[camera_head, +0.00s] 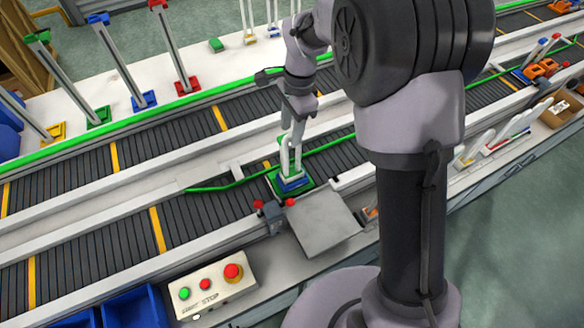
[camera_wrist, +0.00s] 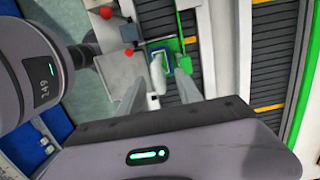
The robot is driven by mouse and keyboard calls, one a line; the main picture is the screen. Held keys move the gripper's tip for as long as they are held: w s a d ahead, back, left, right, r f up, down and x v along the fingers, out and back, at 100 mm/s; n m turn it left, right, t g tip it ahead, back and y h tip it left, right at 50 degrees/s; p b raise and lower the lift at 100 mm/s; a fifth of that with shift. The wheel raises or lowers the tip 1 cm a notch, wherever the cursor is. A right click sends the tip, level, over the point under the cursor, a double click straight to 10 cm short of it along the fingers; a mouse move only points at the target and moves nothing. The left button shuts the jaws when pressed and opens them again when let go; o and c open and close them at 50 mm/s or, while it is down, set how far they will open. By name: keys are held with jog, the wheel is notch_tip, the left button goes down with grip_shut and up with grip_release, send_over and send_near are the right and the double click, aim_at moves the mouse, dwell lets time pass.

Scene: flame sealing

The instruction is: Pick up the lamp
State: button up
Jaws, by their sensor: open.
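What looks like the lamp (camera_head: 291,182) stands on the near conveyor, with a blue base over a green square plate and a pale upper part. It also shows in the wrist view (camera_wrist: 157,68), ahead of the fingers. My gripper (camera_head: 291,150) points down over it and is open. In the wrist view, the fingers of my gripper (camera_wrist: 160,82) stand to either side of the pale part. Whether they touch it I cannot tell. The fingers partly hide it in the head view.
A grey metal plate (camera_head: 317,222) and small red-knobbed posts (camera_head: 258,205) stand just in front. A green rail (camera_head: 215,188) runs beside it. Tall coloured-base stands (camera_head: 143,100) line the far table. A control box (camera_head: 211,284) sits at the front.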

notch_tip(320, 180, down, 5)
jog(key=shift+s+a+f+b, duration=0.15)
jog(key=shift+b, duration=0.4)
grip_shut()
dwell(1.0)
